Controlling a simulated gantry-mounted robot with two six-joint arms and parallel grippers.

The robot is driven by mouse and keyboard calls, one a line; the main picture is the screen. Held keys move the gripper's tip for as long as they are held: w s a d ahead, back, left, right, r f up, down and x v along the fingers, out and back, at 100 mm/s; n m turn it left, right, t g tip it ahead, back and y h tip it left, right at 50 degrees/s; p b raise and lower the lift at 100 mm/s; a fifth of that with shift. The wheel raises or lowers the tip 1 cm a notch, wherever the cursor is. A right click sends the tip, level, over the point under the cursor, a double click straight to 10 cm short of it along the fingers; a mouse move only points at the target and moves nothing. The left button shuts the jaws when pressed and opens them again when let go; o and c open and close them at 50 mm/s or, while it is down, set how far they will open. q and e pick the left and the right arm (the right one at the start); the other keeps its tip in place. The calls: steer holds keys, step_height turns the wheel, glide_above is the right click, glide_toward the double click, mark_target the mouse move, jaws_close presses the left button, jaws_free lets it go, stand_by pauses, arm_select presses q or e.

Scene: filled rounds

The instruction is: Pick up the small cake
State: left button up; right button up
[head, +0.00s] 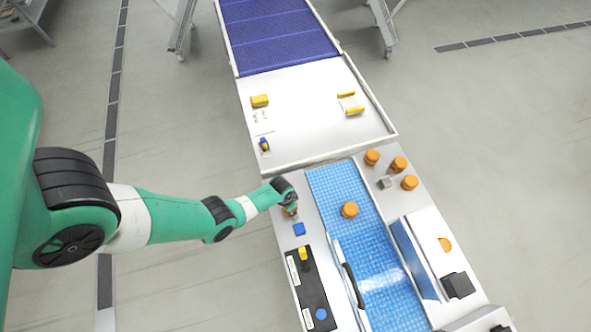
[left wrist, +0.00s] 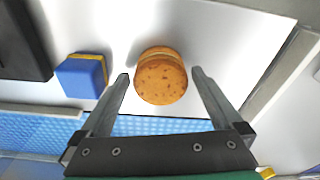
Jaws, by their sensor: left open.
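A small round orange-brown cake (left wrist: 160,80) with a pale band around its middle rests on the white surface in the left wrist view. My left gripper (left wrist: 161,72) is open, with one finger on each side of the cake and a visible gap to both. In the head view my left gripper (head: 290,208) is low at the left edge of the blue belt and hides most of this cake. My right gripper is in neither view.
A blue block (head: 299,229) with a yellow band lies close to the cake. Another orange round (head: 350,210) sits on the blue belt (head: 337,184). Several more stand to the right of the belt. A black panel (head: 310,290) with buttons lies nearer the front.

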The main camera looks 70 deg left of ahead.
arm_select(q)
steer(key=shift+f, duration=0.2)
steer(key=c, duration=0.8)
steer(key=shift+o, duration=0.2)
